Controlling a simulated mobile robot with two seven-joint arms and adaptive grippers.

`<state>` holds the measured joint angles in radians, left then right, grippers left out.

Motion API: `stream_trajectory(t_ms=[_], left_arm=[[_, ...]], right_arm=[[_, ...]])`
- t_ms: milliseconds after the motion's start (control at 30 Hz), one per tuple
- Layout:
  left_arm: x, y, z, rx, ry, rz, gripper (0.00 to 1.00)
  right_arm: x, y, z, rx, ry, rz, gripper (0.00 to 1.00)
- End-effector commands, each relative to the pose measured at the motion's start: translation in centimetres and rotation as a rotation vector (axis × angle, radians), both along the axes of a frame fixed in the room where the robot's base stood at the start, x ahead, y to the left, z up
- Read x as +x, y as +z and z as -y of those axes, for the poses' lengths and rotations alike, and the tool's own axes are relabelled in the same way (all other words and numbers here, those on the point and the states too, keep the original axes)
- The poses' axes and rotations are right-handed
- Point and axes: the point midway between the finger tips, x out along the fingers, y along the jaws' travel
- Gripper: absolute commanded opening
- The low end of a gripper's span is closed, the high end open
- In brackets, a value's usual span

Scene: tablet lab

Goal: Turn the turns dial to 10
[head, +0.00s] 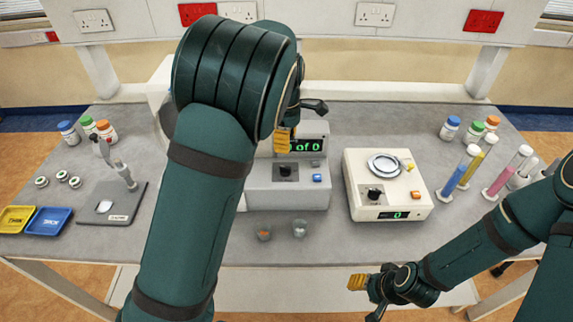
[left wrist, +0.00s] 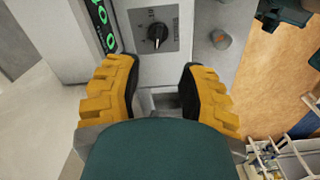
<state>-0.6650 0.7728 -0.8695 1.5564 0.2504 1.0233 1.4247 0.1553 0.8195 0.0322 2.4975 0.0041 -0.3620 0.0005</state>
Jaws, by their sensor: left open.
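The turns dial is a black knob on a dark scale plate, on the front of the grey machine (head: 262,197); the dial (head: 285,171) also shows in the left wrist view (left wrist: 157,31). A white pointer mark is visible on it, but the value is too small to read surely. My left gripper (head: 283,140) hangs over the machine by its display, partly hidden by my arm. In the left wrist view the yellow fingers (left wrist: 160,88) are apart and empty, with the dial beyond them. My right gripper (head: 362,283) is low at the front, away from the machine.
The green display (head: 305,145) and blue button (head: 318,177) are on the machine. Small cups (head: 300,230) stand before it. A cream balance (head: 400,205) is to the right, with colored tubes (head: 467,168) beyond. A stand (head: 122,200) and trays (head: 48,220) are left.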

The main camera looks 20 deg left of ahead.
Motion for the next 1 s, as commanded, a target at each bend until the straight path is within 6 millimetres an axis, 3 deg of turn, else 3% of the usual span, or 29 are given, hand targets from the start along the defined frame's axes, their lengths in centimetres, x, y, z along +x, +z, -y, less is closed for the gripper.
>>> stream_trajectory(t_ms=[200, 500, 967, 1000], left_arm=[[-0.1, -4.7, 0.0, 0.002, 0.000, -0.005, 0.40], [0.0, -9.1, 0.0, 0.000, 0.000, -0.002, 0.40], [0.0, -10.1, 0.0, 0.000, -0.001, 0.000, 0.40], [0.0, -10.1, 0.0, 0.000, -0.001, 0.000, 0.33]], right_arm=[[0.0, -0.4, 0.0, -0.001, 0.000, 0.001, 0.47], [0.1, -0.7, 0.0, -0.001, 0.000, 0.001, 0.47], [0.1, -0.8, 0.0, -0.002, -0.001, 0.001, 0.47], [0.1, -0.8, 0.0, -0.002, -0.001, 0.001, 0.47]])
